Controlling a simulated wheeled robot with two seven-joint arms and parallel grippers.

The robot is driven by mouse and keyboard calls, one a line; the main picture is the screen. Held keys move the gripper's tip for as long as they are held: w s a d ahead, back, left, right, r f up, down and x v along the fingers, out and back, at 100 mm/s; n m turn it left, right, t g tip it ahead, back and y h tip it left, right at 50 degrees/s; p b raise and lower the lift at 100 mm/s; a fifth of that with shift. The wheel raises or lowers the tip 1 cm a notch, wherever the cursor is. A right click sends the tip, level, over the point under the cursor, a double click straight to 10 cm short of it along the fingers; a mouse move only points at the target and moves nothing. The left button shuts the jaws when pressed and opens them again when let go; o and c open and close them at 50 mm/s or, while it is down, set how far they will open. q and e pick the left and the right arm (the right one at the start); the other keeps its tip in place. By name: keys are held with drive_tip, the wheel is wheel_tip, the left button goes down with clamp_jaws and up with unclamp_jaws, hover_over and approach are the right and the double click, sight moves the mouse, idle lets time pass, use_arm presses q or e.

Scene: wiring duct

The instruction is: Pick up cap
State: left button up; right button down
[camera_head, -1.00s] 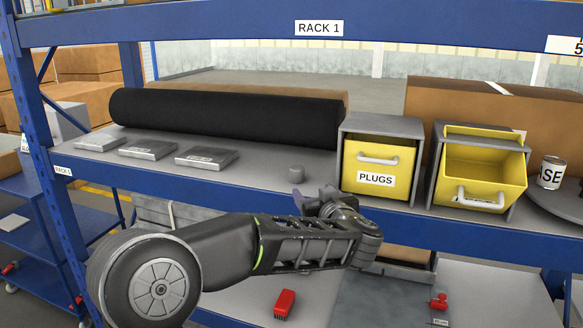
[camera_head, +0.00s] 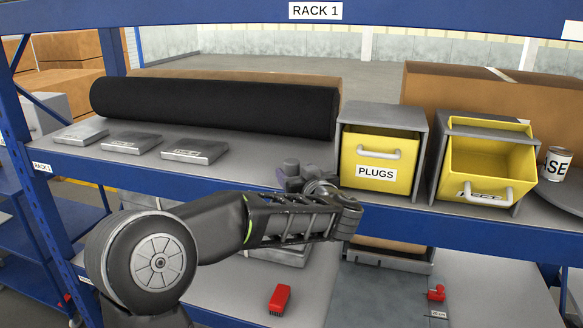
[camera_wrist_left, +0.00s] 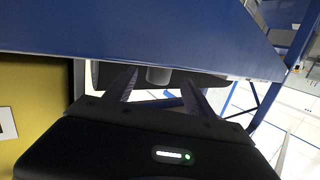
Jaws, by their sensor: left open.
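The cap, a small grey cylinder (camera_head: 291,165), stands on the upper shelf just left of the PLUGS drawer box. My left gripper (camera_head: 290,180) is at the shelf's front edge, directly in front of the cap, and partly hides its lower part. In the left wrist view the cap (camera_wrist_left: 158,76) shows between the two spread fingers of my left gripper (camera_wrist_left: 159,84). The gripper is open, and I cannot tell whether a finger touches the cap. My right gripper is not in view.
The yellow PLUGS drawer (camera_head: 380,160) stands close to the right, with an open yellow drawer (camera_head: 490,170) beyond it. A black roll (camera_head: 215,105) lies behind. Flat grey boxes (camera_head: 195,150) lie at left. The blue shelf beam (camera_head: 450,228) runs below my gripper.

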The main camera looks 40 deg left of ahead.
sight(294, 169)
use_arm(q)
drive_tip(key=p+x, duration=0.1)
drive_tip(key=x, duration=0.4)
drive_tip(key=shift+w+p, duration=0.15)
drive_tip(key=shift+p, duration=0.2)
idle(0.5)
clamp_jaws()
idle(0.5)
